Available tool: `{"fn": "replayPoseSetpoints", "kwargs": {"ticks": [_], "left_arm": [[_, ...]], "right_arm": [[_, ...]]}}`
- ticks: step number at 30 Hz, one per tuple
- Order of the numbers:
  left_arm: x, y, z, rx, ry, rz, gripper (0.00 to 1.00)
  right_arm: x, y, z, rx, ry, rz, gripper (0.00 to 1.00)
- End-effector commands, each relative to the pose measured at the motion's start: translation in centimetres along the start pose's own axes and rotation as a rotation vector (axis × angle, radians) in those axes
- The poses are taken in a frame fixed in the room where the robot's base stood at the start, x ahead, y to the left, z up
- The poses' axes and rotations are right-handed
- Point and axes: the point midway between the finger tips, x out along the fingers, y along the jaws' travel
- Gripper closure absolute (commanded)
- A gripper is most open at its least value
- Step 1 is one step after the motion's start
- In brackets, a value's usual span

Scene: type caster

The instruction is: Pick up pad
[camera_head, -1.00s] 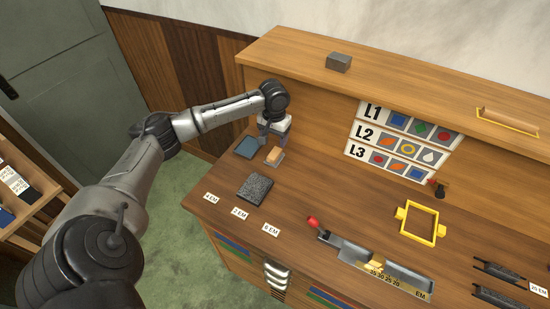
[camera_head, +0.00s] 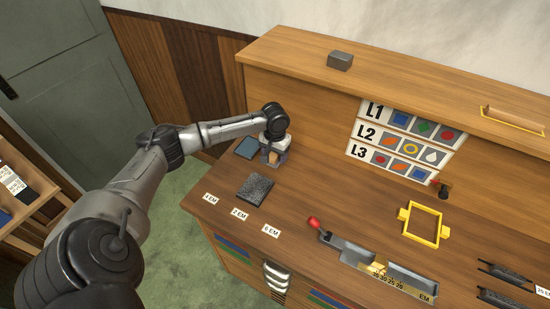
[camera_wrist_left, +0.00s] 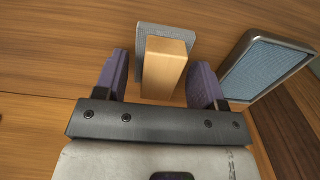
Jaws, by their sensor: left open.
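A wooden block on a flat grey base, which looks like the pad (camera_wrist_left: 165,66), stands on the desk at its far left in the head view. My left gripper (camera_head: 272,157) is over it and pointing down, hiding most of it there. In the left wrist view the open purple fingers of the left gripper (camera_wrist_left: 160,80) stand on either side of the wooden part, with gaps visible. A blue pad in a dark metal frame (camera_head: 247,147) lies just to the left, and it also shows in the left wrist view (camera_wrist_left: 265,70). My right gripper is not in view.
A dark speckled slab (camera_head: 255,188) lies nearer the front edge, beside several EM labels. A metal composing stick with a red knob (camera_head: 314,222) and a yellow frame (camera_head: 421,224) lie to the right. The desk's raised back (camera_head: 315,125) is close to the arm.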

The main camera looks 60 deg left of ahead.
Motion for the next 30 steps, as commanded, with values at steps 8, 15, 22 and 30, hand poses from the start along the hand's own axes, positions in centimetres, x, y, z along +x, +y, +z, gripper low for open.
{"fn": "replayPoseSetpoints", "kwargs": {"ticks": [8,15,22,30], "left_arm": [[-0.05,-0.01,0.0,0.0,0.0,0.0,0.48],[-0.06,-0.01,0.0,0.0,0.0,0.0,0.71],[-0.08,-0.01,-0.01,0.0,0.0,0.0,0.91],[-0.3,-0.01,-0.02,0.0,0.0,0.0,0.91]], "right_arm": [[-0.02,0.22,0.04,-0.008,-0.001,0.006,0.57],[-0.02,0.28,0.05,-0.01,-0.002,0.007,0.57],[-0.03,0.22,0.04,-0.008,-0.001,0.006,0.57],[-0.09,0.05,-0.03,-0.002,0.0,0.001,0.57]]}}
